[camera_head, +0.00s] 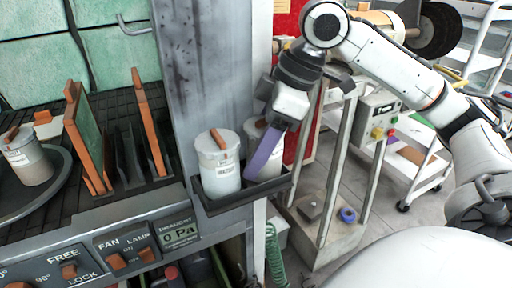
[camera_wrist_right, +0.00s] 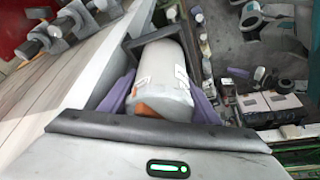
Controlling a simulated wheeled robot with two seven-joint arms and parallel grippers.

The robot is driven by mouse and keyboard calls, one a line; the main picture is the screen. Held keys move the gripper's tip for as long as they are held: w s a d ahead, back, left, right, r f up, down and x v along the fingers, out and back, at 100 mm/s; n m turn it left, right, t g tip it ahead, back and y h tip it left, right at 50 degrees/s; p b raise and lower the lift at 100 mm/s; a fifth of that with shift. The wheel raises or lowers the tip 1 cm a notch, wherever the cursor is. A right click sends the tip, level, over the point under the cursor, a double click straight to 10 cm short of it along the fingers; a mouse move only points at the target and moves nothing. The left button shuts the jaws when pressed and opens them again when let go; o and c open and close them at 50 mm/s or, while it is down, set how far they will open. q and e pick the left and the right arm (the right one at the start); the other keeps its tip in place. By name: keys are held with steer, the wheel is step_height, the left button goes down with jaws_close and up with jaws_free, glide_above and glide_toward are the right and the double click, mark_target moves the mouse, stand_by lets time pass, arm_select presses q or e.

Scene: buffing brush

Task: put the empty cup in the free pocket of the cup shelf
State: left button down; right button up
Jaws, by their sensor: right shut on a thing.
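The cup shelf (camera_head: 222,206) is a dark tray on the grey column. A white lidded cup (camera_head: 219,172) with an orange handle stands upright in its left pocket. My right gripper (camera_head: 263,152), with purple fingers, is at the shelf's right pocket, shut on a second pale cup (camera_head: 252,130). The near finger hides most of that cup, so I cannot tell whether its base touches the shelf floor. In the right wrist view the held cup (camera_wrist_right: 166,72) lies between both purple fingers, with a dark frame at its far end. My left gripper is not in view.
Another lidded cup (camera_head: 30,162) stands on a dark round plate at the left. Orange-edged upright panels (camera_head: 88,140) stand on the bench. A control panel (camera_head: 120,250) is below. A metal frame stand (camera_head: 335,165) and a white cart (camera_head: 420,165) are to the right.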

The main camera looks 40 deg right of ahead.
steer(key=o, duration=1.3)
steer(key=shift+r, duration=0.1)
steer(key=shift+r, duration=0.15)
steer(key=p+v, duration=0.2)
steer(key=v, duration=0.8)
steer(key=shift+s+a+p, duration=0.1)
steer(key=shift+s+p, duration=0.1)
steer(key=shift+p, duration=0.1)
